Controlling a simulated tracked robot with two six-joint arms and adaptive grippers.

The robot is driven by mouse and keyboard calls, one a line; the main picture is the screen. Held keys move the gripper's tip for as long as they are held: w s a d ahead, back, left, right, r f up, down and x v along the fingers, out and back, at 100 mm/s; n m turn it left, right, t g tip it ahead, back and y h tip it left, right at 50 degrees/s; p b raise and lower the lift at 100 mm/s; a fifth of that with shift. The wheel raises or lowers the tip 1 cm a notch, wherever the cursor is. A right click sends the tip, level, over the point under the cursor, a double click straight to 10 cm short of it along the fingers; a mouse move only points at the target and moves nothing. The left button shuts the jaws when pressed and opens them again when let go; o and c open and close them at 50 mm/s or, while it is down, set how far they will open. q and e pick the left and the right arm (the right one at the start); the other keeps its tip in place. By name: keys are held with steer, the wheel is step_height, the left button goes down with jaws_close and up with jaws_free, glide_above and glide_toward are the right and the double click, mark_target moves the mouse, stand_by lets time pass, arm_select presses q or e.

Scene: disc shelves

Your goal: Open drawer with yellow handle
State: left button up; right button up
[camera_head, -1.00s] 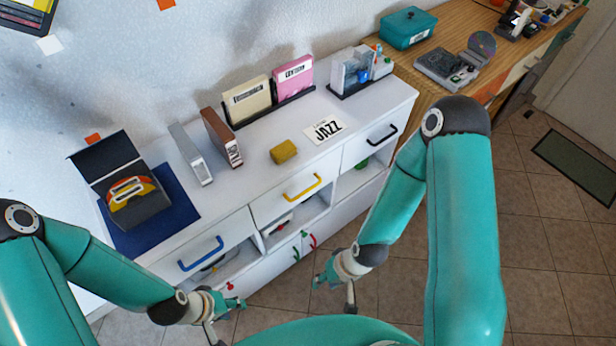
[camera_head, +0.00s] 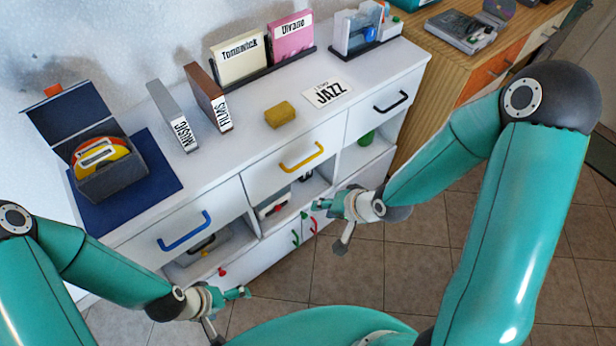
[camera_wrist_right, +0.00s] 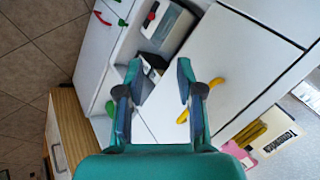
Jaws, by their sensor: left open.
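The yellow handle (camera_head: 304,161) is on the white middle drawer (camera_head: 262,182), in the top row of the cabinet; this drawer looks shut. In the right wrist view, the ends of the yellow handle (camera_wrist_right: 217,82) show around my right finger, which hides its middle. My right gripper (camera_head: 326,207) is open and empty, below and to the right of the handle in the head view. My left gripper (camera_head: 232,304) is open and empty, low in front of the cabinet.
The blue-handled drawer (camera_head: 184,232) is left and the black-handled drawer (camera_head: 391,102) right. Open shelves below hold objects, including a green one (camera_head: 367,138). A yellow block (camera_head: 280,114) and a JAZZ card (camera_head: 329,94) lie on the cabinet top. Floor in front is clear.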

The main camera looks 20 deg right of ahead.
mark_target(308, 159)
steer(key=w+d+m+t+b, duration=0.4)
steer(key=t+b, duration=0.1)
steer(key=b, duration=0.8)
steer(key=s+d+r+m+t+y+b, duration=0.1)
steer(key=s+d+r+m+t+b, duration=0.2)
steer(key=b, duration=1)
steer(key=shift+t, duration=0.4)
steer(key=p+x, duration=0.3)
steer(key=x, duration=0.2)
steer(key=a+p+x, duration=0.1)
steer(key=p+x, duration=0.3)
steer(key=x, duration=0.1)
steer(key=p+x, duration=0.4)
steer(key=x, duration=0.2)
steer(key=shift+s+a, duration=0.15)
steer(key=shift+a, duration=0.1)
steer(key=shift+r, duration=0.1)
steer(key=shift+c, duration=0.2)
jaws_close()
